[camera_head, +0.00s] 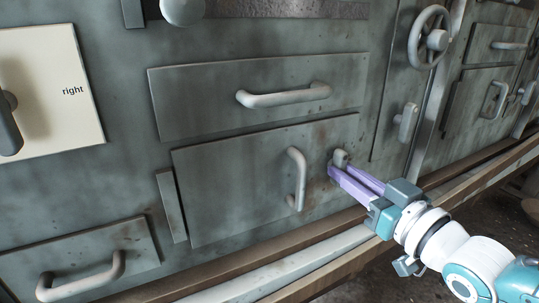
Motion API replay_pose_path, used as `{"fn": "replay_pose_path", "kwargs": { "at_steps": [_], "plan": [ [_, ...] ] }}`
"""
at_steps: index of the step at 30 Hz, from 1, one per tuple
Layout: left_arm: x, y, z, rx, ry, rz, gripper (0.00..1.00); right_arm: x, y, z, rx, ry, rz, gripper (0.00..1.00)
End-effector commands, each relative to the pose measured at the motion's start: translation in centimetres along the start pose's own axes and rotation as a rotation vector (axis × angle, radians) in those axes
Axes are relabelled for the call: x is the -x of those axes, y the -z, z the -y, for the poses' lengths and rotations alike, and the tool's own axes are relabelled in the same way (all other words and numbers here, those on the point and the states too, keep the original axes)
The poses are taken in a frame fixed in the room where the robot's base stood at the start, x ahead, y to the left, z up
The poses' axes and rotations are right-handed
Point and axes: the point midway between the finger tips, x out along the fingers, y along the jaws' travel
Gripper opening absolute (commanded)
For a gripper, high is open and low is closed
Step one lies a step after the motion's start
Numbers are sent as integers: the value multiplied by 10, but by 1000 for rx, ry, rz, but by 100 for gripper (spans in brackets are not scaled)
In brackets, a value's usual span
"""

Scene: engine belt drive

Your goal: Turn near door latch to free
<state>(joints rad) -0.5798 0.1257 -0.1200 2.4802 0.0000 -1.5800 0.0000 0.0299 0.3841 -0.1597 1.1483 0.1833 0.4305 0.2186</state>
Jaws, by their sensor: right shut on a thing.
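The near door (235,193) is a grey, rust-spotted panel with a vertical pale handle (298,178) near its right side. It looks closed. The small pale latch (340,157) sits at the door's right edge, to the right of the handle. My right gripper (338,167) reaches in from the lower right with purple fingers and is shut on the latch. The fingertips hide the latch's lower part, so its exact angle is hard to tell. My left gripper is out of view.
A drawer panel with a horizontal handle (284,95) is above the door. Another handle (82,276) is at lower left. A handwheel (429,38) and a pale lever (407,122) are to the right. A sign reading "right" (62,60) is at left. A ledge runs below.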

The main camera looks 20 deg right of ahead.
Motion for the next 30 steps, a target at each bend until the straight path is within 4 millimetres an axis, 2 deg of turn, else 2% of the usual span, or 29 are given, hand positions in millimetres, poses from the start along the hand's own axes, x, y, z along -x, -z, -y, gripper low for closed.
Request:
{"fn": "replay_pose_path", "kwargs": {
  "at_steps": [13, 14, 21, 30],
  "plan": [
    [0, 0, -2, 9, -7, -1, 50, 0, 1, 0, -12, 0, -2, 0],
    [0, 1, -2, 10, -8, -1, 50, 0, 0, 0, -12, 0, -2, 22],
    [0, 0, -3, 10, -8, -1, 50, 0, 0, 0, -11, 0, -1, 49],
    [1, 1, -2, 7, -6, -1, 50, 2, 0, 0, -10, 0, 1, 51]
  ]
}}
